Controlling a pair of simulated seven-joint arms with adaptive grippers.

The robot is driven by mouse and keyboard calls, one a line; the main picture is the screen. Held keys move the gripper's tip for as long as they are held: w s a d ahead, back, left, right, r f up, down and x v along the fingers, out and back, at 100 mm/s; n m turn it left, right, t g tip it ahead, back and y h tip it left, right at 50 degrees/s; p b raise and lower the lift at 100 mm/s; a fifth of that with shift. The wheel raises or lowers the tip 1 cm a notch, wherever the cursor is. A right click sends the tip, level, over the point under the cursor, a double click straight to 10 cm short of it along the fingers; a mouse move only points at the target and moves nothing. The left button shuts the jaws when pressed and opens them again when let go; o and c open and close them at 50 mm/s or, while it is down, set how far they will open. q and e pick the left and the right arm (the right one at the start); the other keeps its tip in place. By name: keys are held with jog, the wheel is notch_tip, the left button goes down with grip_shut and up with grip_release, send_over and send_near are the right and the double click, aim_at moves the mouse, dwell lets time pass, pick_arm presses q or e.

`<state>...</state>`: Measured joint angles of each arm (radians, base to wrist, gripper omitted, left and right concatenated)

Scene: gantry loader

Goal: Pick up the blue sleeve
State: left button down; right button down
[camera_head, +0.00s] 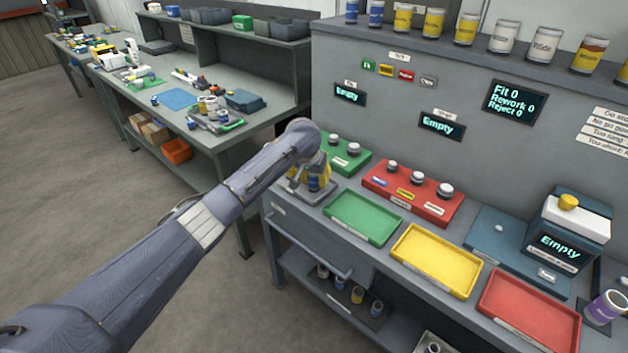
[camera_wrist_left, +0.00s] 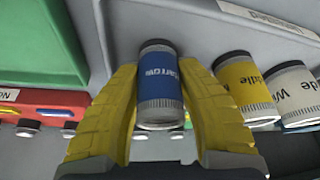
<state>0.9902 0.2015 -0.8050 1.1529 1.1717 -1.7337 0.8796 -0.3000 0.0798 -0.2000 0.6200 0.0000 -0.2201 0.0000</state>
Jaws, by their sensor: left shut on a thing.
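The blue sleeve (camera_wrist_left: 162,88) is a short cylinder with a blue label and dark and pale end bands. My left gripper (camera_wrist_left: 165,110) has its two yellow fingers shut on it, one on each side. In the head view, my left gripper (camera_head: 311,172) is over the grey pad at the left end of the bench, and part of the blue sleeve (camera_head: 314,184) shows below the fingers. I cannot tell whether the sleeve touches the pad. My right gripper is not in view.
A yellow sleeve (camera_wrist_left: 242,88) and a white sleeve (camera_wrist_left: 294,98) stand close beside the held one. Green (camera_head: 343,152) and red (camera_head: 412,193) gauge blocks are nearby. Green (camera_head: 362,218), yellow (camera_head: 436,260) and red (camera_head: 528,312) trays look empty. Several sleeves line the upper shelf.

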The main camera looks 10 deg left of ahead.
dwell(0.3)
pick_arm(q)
notch_tip(320, 180, up, 20)
dwell(0.6)
jog(key=shift+r, duration=0.1)
dwell(0.4)
jog(key=shift+r, duration=2.15)
